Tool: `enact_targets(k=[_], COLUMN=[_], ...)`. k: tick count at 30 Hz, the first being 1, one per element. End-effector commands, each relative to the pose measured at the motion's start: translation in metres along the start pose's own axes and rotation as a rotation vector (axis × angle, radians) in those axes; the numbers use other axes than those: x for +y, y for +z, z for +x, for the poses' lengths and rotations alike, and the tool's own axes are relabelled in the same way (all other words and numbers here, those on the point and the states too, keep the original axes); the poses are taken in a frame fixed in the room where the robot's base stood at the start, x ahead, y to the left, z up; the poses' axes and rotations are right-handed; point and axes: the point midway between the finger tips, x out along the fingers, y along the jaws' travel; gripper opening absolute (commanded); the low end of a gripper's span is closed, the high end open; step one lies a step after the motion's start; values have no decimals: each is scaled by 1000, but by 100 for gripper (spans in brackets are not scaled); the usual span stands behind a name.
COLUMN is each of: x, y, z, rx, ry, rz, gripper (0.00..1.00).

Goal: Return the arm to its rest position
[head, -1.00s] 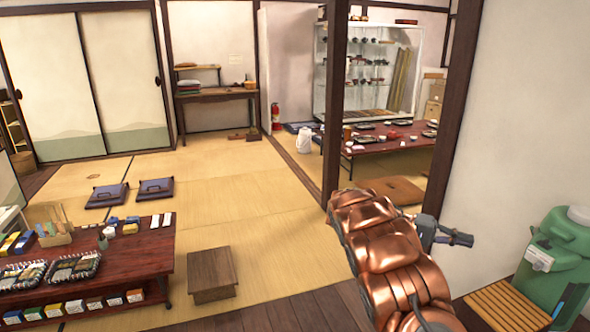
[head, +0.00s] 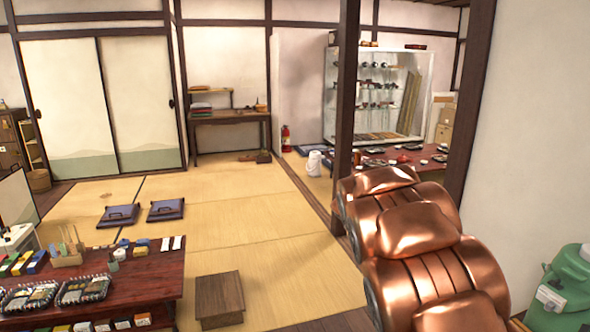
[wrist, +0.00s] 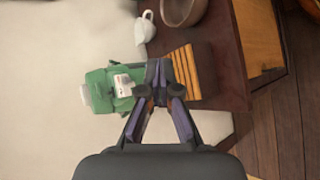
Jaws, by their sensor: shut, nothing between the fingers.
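My copper-coloured arm (head: 410,235) rises at the lower right of the head view, folded and large in front of the wooden post. My gripper is hidden behind the arm in the head view. In the wrist view my gripper (wrist: 158,75) is shut, with its fingertips together and nothing between them. Beyond the fingertips, apart from them as far as I can tell, are a green jug (wrist: 100,88) and a slatted wooden board (wrist: 186,72).
The green jug also stands at the right edge of the head view (head: 565,290). A low table (head: 150,275) with goods is at the left, beside a wooden step (head: 219,298). Dark posts (head: 347,90) flank the arm. The tatami floor (head: 240,225) in the middle is mostly clear.

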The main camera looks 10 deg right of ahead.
Motion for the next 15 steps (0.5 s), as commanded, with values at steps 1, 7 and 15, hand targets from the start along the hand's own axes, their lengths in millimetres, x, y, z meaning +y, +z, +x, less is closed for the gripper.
enact_targets(k=[1, 7, 15], x=[-1, -24, -59], y=[14, 58, 118], z=[-4, -13, -28], rx=[13, 63, 148], ry=[-37, -190, -393], rz=[-16, -97, -211], gripper=[0, 0, 0])
